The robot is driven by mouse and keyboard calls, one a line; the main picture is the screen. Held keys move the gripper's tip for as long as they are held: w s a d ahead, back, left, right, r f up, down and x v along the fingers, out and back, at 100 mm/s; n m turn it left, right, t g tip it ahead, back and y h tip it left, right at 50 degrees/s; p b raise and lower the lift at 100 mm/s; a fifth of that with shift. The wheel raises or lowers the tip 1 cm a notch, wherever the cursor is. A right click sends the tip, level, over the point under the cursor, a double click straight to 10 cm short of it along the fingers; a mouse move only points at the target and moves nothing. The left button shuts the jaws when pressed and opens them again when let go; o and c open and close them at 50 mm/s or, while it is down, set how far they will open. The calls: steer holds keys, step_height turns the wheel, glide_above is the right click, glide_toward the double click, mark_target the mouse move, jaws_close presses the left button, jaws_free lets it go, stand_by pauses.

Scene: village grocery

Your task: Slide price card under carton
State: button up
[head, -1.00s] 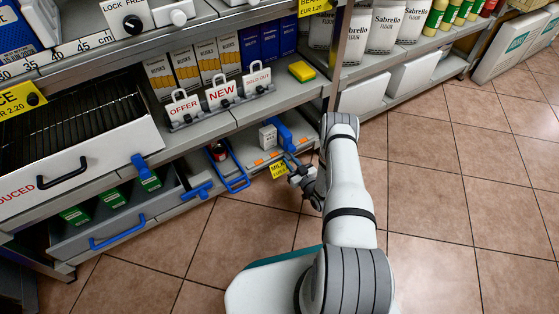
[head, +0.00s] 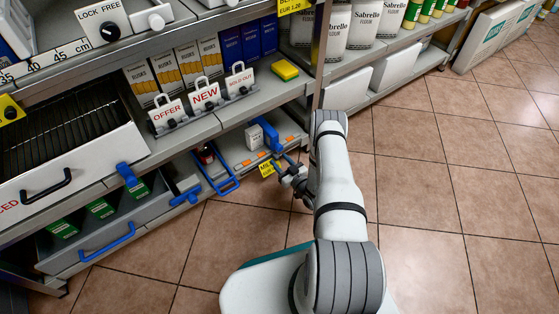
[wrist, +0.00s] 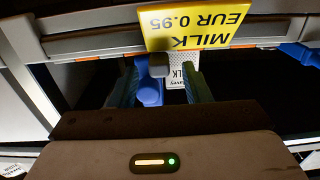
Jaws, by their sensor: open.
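The yellow price card (head: 266,169), reading MILK EUR 0.95, is at the front edge of the low shelf; it appears upside down in the wrist view (wrist: 195,30). A small white carton (head: 254,137) stands on that shelf behind the card. A printed pale face, probably this carton (wrist: 178,75), shows partly between my fingers in the wrist view. The gripper also shows just right of the card in the head view (head: 286,168). Contact is unclear.
A blue bracket-like part (head: 268,134) stands beside the carton, and a blue frame (head: 216,172) hangs at the shelf front. An open drawer (head: 95,240) juts out left. White tags (head: 205,95) and a yellow sponge (head: 285,70) are on the shelf above. The tiled floor is clear at right.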

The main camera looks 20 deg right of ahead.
steer(key=p+v, duration=0.2)
steer(key=v, duration=0.5)
steer(key=shift+a, duration=0.1)
